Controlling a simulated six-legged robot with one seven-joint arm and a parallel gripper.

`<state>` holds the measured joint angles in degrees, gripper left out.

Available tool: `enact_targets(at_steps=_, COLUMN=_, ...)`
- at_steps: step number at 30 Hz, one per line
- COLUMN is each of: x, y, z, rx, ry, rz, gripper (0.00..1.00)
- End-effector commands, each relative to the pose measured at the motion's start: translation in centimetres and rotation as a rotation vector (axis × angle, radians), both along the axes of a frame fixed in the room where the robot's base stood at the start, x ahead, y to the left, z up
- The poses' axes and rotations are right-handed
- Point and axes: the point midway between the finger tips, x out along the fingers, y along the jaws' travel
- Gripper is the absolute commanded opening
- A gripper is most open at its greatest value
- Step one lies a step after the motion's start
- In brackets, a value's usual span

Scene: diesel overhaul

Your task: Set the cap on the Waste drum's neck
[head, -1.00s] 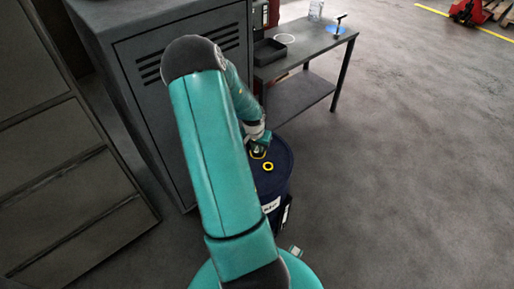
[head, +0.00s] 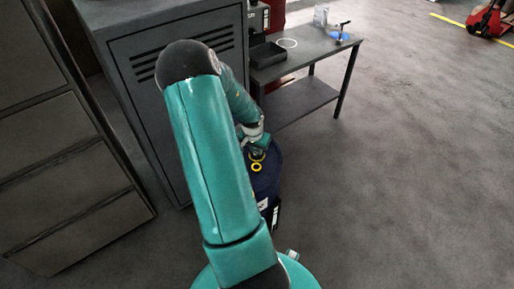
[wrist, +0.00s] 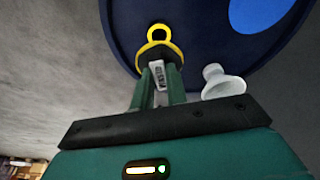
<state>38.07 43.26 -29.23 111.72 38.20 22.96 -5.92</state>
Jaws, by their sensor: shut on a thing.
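The Waste drum (head: 268,183) is dark blue and stands below my arm in the head view; its lid (wrist: 205,40) fills the top of the wrist view. A yellow ring, seemingly the neck (head: 256,167), sits on the lid and also shows in the wrist view (wrist: 159,32). My gripper (wrist: 160,82) is shut on the cap. The cap has a yellow round rim (wrist: 145,52) and a white labelled part (wrist: 158,76) between the fingers. In the wrist view, the cap rim overlaps the ring's near edge. Whether they touch, I cannot tell.
A white funnel-shaped thing (wrist: 222,82) shows right of the fingers. A blue round patch (wrist: 253,12) lies on the lid. A grey cabinet (head: 150,75) stands left of the drum, and a bench (head: 310,58) with a dark tray stands behind. Floor to the right is clear.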

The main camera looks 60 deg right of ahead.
Motion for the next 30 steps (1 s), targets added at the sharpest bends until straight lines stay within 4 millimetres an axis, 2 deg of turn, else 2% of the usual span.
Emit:
enact_targets(at_steps=9, x=0.1, y=0.0, z=-4.1, rx=0.001, ry=0.0, rz=0.0, gripper=0.0)
enact_targets(at_steps=13, x=0.1, y=0.0, z=-5.2, rx=0.001, ry=0.0, rz=0.001, gripper=0.0)
enact_targets(at_steps=18, x=-0.1, y=-0.1, z=-5.9, rx=0.0, ry=-0.001, rz=0.002, gripper=0.0)
enact_targets(at_steps=30, x=-0.1, y=-0.1, z=-5.9, rx=0.0, ry=-0.001, rz=0.004, gripper=0.0)
